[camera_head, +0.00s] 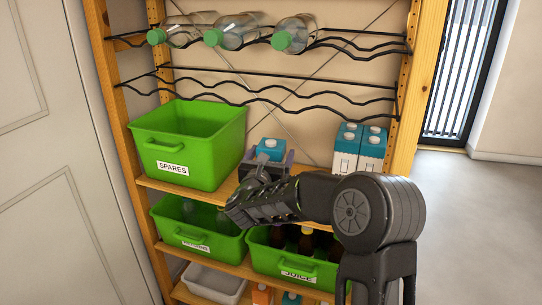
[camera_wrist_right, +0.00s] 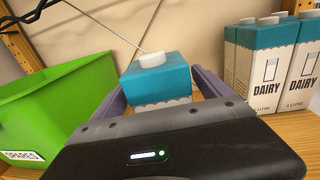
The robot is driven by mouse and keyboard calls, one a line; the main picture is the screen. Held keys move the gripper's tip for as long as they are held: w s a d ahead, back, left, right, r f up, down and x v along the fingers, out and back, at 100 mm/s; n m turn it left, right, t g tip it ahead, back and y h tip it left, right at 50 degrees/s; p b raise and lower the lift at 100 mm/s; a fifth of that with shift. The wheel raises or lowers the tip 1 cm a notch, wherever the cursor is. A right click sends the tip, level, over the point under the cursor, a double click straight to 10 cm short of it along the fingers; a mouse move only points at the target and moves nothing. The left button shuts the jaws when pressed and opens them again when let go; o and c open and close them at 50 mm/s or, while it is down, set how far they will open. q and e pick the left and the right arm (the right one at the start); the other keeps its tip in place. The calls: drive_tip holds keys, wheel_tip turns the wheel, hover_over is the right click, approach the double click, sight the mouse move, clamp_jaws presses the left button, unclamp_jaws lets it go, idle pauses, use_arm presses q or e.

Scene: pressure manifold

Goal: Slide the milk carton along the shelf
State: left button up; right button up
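The milk carton (camera_head: 270,150), with a blue top and white cap, stands upright on the middle shelf, right of the green SPARES bin. My right gripper (camera_head: 266,163) reaches in from the front at carton height. In the right wrist view the carton (camera_wrist_right: 160,78) sits between the two purple-grey fingers (camera_wrist_right: 160,93), one on each side. The fingers are close to its sides; I cannot tell whether both touch. The carton's lower part is hidden behind my gripper. My left gripper is not in view.
The green SPARES bin (camera_head: 188,144) stands close left of the carton. Blue-and-white DAIRY cartons (camera_head: 346,150) stand at the shelf's right end, with free shelf between. Wire racks with bottles (camera_head: 236,32) are above. Green bins (camera_head: 200,232) fill the shelf below.

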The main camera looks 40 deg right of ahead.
clamp_jaws()
idle(0.8)
drive_tip(key=s+d+b+x, duration=0.1)
drive_tip(key=b+x, duration=0.2)
drive_tip(key=x, duration=1.1)
drive_tip(key=shift+b, duration=0.3)
idle(1.2)
drive_tip(key=shift+s, duration=0.15)
drive_tip(key=shift+o, duration=0.4)
unclamp_jaws()
